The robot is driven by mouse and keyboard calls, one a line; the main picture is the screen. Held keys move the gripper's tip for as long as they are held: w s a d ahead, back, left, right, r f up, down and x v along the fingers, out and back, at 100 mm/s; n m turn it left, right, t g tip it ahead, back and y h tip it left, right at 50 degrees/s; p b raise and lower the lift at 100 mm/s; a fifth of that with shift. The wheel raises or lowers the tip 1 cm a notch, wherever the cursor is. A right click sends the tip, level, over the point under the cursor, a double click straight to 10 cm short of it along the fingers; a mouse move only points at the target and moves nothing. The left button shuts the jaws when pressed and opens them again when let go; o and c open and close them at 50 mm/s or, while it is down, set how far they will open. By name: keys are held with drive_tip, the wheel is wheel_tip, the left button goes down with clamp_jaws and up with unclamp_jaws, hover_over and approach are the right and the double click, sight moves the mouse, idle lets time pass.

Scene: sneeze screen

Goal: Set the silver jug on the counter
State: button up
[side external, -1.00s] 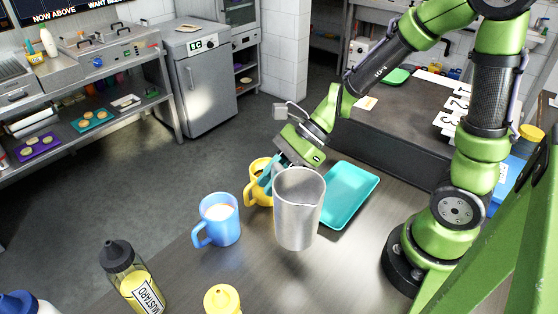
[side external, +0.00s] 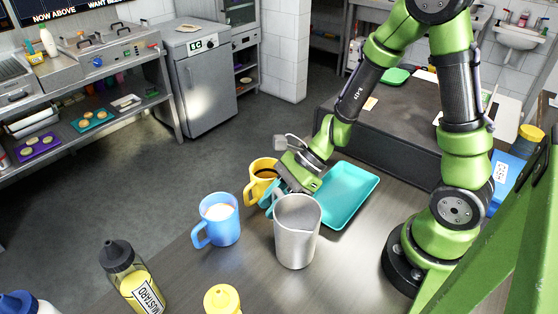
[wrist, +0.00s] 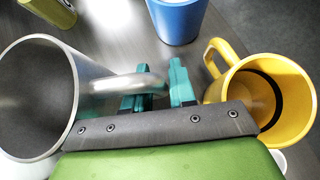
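The silver jug (side external: 296,238) is upright at the front middle of the grey counter (side external: 345,262). Its base is at or very close to the counter top; I cannot tell for sure whether it touches. In the wrist view the jug (wrist: 75,90) fills the left side, with its handle (wrist: 118,84) pointing right to my teal fingers. My gripper (side external: 274,192) is behind the jug on its handle side. The jug looks empty inside.
A blue mug (side external: 219,222) with pale contents stands left of the jug. A yellow mug (side external: 257,172) is close behind my gripper. A teal tray (side external: 350,195) lies to the right. A mustard bottle (side external: 133,280) and a yellow-topped bottle (side external: 222,299) stand in front. Counter right of the jug is clear.

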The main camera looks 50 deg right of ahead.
drive_tip(key=o, duration=0.3)
drive_tip(key=shift+r, duration=0.1)
drive_tip(key=v, duration=1.1)
drive_tip(key=shift+s+d+r+n+t+h, duration=0.1)
drive_tip(key=shift+s+r+n+t+h, duration=0.85)
drive_tip(key=shift+r+n, duration=1.55)
drive_tip(key=shift+s+r+n+t+h, duration=0.4)
drive_tip(key=shift+r+n+h, duration=0.95)
drive_tip(key=shift+n, duration=2.3)
drive_tip(key=shift+s+d+r+n+t+h, duration=0.1)
drive_tip(key=shift+s+r+n+t+h, duration=0.65)
drive_tip(key=shift+r+n, duration=1.8)
drive_tip(key=shift+s+f+n+g+h, duration=0.15)
drive_tip(key=shift+f+n+g+h, duration=0.2)
drive_tip(key=shift+f+n, duration=0.15)
